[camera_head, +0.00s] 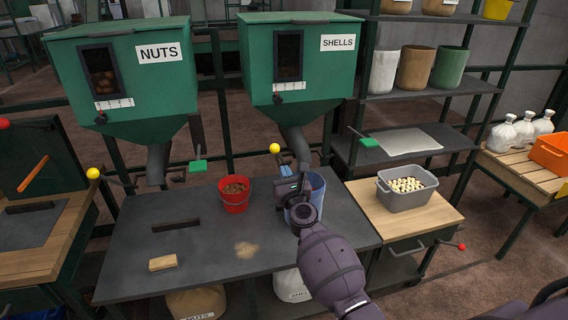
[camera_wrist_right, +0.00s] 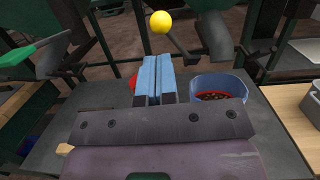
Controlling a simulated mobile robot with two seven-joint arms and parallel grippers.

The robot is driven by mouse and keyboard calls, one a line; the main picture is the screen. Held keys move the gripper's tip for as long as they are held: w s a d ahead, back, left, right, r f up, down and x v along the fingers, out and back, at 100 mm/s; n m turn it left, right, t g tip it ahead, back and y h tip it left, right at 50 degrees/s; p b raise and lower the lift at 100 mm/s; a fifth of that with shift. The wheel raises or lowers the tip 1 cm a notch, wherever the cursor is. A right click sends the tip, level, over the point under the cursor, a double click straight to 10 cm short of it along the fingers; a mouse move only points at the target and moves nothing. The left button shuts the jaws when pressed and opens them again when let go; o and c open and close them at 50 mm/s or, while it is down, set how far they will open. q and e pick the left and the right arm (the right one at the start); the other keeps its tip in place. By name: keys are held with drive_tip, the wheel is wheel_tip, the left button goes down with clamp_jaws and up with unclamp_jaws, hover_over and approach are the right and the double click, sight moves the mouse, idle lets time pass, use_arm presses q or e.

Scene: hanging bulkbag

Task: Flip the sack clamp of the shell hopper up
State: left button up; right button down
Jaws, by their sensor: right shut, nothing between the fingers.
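The shell hopper (camera_head: 290,62) is a green box labelled SHELLS with a grey spout (camera_head: 297,143) below it. A lever with a yellow ball end (camera_head: 275,148) is beside this spout; I take it as the sack clamp. The ball (camera_wrist_right: 160,21) also shows in the right wrist view, just beyond the fingertips, with a dark rod running down to the right. My right gripper (camera_head: 285,172) is shut and empty, just below the ball. Its pale blue fingers (camera_wrist_right: 157,62) lie together, apparently apart from the ball. My left gripper is out of view.
A blue bucket (camera_head: 317,183) stands under the spout, right beside my gripper. The nuts hopper (camera_head: 125,80) is farther left. A grey bin (camera_head: 407,195) is on the right.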

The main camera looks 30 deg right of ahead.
drive_tip(key=shift+s+a+r+p, duration=0.15)
drive_tip(key=shift+s+p, duration=0.1)
drive_tip(key=shift+s, duration=0.65)
drive_tip(key=shift+s+a+r+p, duration=0.2)
drive_tip(key=shift+s+p, duration=0.1)
drive_tip(key=shift+s, duration=0.6)
drive_tip(key=shift+s+a+r+p, duration=0.15)
drive_tip(key=shift+s+p, duration=0.1)
drive_tip(key=shift+s, duration=0.65)
drive_tip(key=a+r+n+y, duration=0.2)
drive_tip(key=a+n+y, duration=0.2)
drive_tip(key=n, duration=1.3)
drive_tip(key=s+a+f+n+g+y, duration=0.15)
drive_tip(key=s+f+n, duration=0.5)
drive_tip(key=n, duration=0.75)
drive_tip(key=s+f+n+g, duration=0.3)
drive_tip(key=s+f, duration=0.4)
drive_tip(key=s, duration=0.4)
drive_tip(key=s+d+f+n+g+h+b, duration=0.1)
drive_tip(key=s+f+n+g, duration=0.2)
drive_tip(key=s+f+n, duration=0.2)
drive_tip(key=s+f, duration=0.3)
drive_tip(key=s, duration=0.4)
drive_tip(key=shift+s+f, duration=0.25)
drive_tip(key=shift+f, duration=0.05)
